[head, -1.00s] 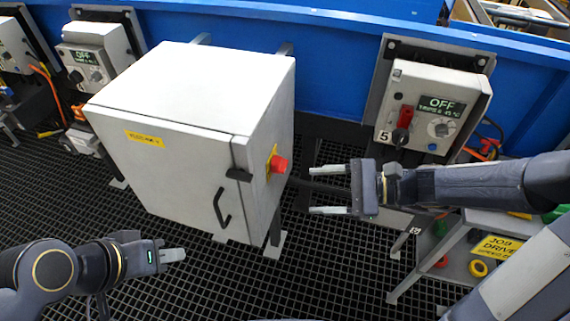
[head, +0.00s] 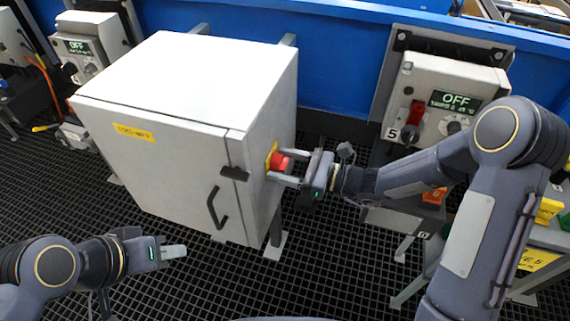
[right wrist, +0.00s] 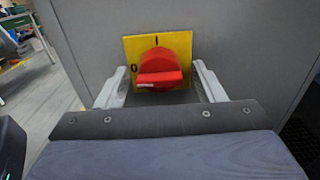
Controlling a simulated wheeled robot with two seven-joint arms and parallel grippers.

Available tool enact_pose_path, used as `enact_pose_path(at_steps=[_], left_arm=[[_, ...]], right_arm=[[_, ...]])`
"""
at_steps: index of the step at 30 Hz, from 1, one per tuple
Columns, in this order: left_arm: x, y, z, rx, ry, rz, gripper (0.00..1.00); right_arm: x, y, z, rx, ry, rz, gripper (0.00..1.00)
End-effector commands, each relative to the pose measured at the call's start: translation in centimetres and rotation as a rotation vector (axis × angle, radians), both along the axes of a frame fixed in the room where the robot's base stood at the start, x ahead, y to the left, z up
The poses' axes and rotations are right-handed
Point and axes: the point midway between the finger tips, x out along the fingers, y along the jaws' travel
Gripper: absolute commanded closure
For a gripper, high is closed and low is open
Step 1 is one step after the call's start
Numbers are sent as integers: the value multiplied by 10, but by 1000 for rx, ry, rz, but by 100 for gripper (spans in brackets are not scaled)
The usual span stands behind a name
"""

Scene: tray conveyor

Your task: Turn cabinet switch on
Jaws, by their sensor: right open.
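The grey-white cabinet (head: 165,175) stands left of centre in the head view, its door shut. Its red rotary switch (head: 279,162) sits on a yellow plate on the right side wall. In the right wrist view the red switch (right wrist: 158,68) shows large, with "0" left of it and "I" above; its grip bar lies about level. My right gripper (head: 286,168) is open, with one finger on each side of the switch; I cannot tell if they touch it. My left gripper (head: 173,252) is low at the left, away from the cabinet; its finger gap is unclear.
A control box (head: 440,100) with an "OFF" display and a red switch stands right of the cabinet. Another "OFF" box (head: 88,50) is at the back left. A blue conveyor wall (head: 340,65) runs behind. The dark grating floor (head: 330,270) in front is open.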

Motion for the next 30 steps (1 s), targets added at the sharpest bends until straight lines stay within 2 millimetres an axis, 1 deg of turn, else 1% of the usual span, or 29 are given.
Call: enact_pose_path(at_steps=[7, 8, 15, 18, 25, 30], left_arm=[[0, 0, 0, 0, 0, 0, 75], [0, 0, 0, 0, 0, 0, 75], [0, 0, 0, 0, 0, 0, 75], [0, 0, 0, 0, 0, 0, 75], [0, 0, 4, 0, 0, 0, 75], [0, 0, 13, 0, 0, 0, 75]], right_arm=[[0, 1, 0, 0, 0, 0, 37], [0, 1, 0, 0, 0, 0, 40], [0, 1, 0, 0, 0, 0, 72], [0, 1, 0, 0, 0, 0, 82], [0, 1, 1, 7, 22, 0, 82], [0, 1, 3, 29, 86, 0, 82]])
